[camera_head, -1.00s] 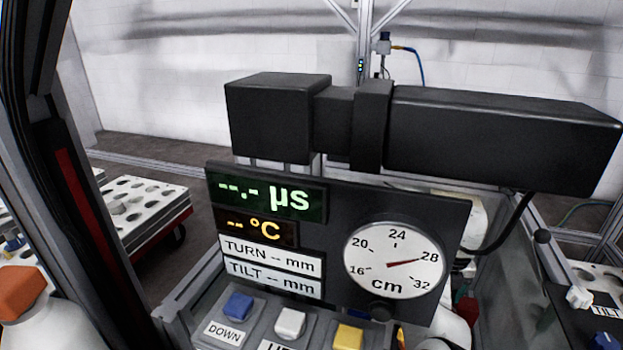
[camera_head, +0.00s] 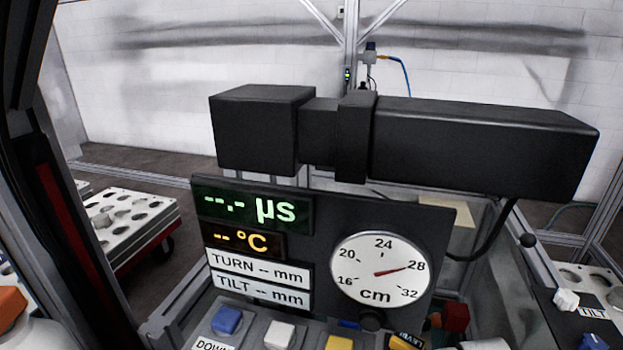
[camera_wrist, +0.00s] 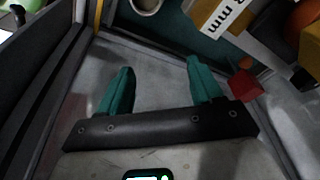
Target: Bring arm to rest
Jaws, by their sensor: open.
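My gripper (camera_wrist: 160,88) shows in the wrist view with two teal fingers spread apart. It is open, and nothing lies between the fingers. Behind them is a bare grey surface (camera_wrist: 160,62). In the head view the gripper itself does not show clearly.
A white rack with holes (camera_head: 130,222) is at left. In the wrist view, a red block (camera_wrist: 245,86) is near the right finger.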

